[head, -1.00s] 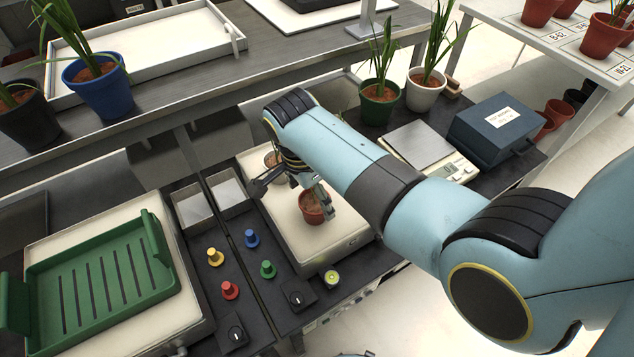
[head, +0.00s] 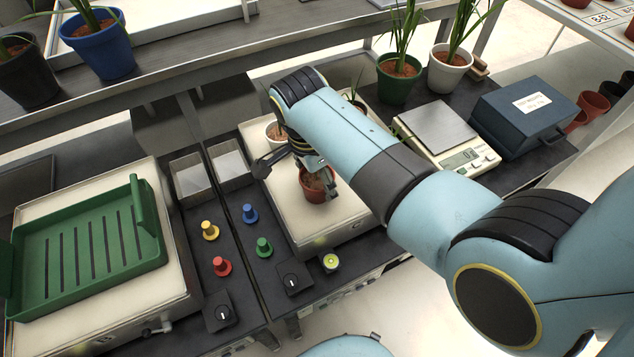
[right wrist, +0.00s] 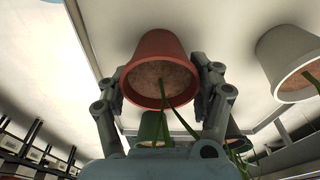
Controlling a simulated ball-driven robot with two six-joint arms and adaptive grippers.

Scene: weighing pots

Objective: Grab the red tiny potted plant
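The small red-brown pot (head: 314,195) stands on the white-topped platform (head: 345,235) in the head view, partly hidden by my right gripper. In the right wrist view the red pot (right wrist: 152,62) shows brown soil and thin green leaves. My right gripper (head: 310,177) reaches down over it. In the right wrist view the right gripper (right wrist: 160,80) has one finger on each side of the pot, and both appear to touch its wall. The pot still appears to rest on the platform. My left gripper is not in view.
A small white pot (head: 277,133) stands close behind on the same platform; a white pot (right wrist: 286,58) also shows in the wrist view. A scale (head: 445,137) and a blue box (head: 525,115) stand to the right. A green tray (head: 85,240) lies at left.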

